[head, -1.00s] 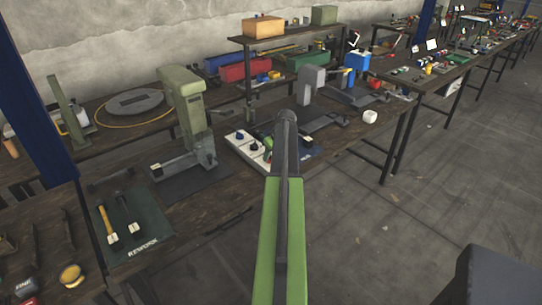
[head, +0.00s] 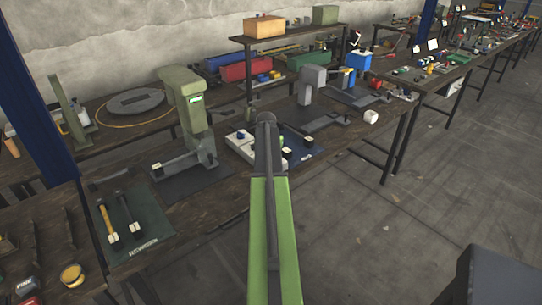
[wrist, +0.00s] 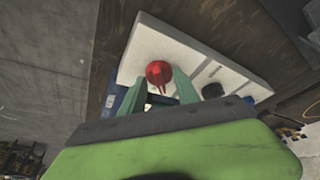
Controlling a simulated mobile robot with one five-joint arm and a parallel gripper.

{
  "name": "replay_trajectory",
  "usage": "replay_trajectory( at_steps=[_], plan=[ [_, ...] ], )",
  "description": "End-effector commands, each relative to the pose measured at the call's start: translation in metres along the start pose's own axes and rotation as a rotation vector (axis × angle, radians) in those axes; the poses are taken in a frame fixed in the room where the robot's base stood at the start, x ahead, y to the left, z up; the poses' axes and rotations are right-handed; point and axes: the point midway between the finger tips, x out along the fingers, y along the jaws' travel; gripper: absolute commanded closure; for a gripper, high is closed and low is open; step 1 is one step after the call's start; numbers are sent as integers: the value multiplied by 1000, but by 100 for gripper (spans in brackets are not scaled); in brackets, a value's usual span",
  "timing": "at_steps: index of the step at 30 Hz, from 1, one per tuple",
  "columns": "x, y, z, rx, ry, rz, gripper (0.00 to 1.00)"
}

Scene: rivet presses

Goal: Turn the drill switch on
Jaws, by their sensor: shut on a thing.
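In the wrist view, a red knob with a pointed ridge (wrist: 158,73) sits on a white switch panel (wrist: 150,42). My gripper (wrist: 160,80) has its green fingers on either side of the knob and is shut on it. In the head view, the white panel (head: 233,147) lies on the bench beside the green drill press (head: 180,88). A small bright green sign (head: 196,99) shows on the press head. My arm hides the red knob and my fingertips in the head view.
A dark knob (wrist: 210,69) is to the right of the red knob on the panel. A grey press (head: 313,80) and a white mug (head: 371,117) stand farther right. A green mat with two tools (head: 150,232) is at the left.

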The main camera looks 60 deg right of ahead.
Motion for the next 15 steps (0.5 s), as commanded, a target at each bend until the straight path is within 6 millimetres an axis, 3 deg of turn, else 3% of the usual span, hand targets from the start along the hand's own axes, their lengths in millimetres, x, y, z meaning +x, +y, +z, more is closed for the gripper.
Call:
replay_trajectory(
  at_steps=[15],
  plan=[
    [0,-3,0,291,-2,122,100]
  ],
)
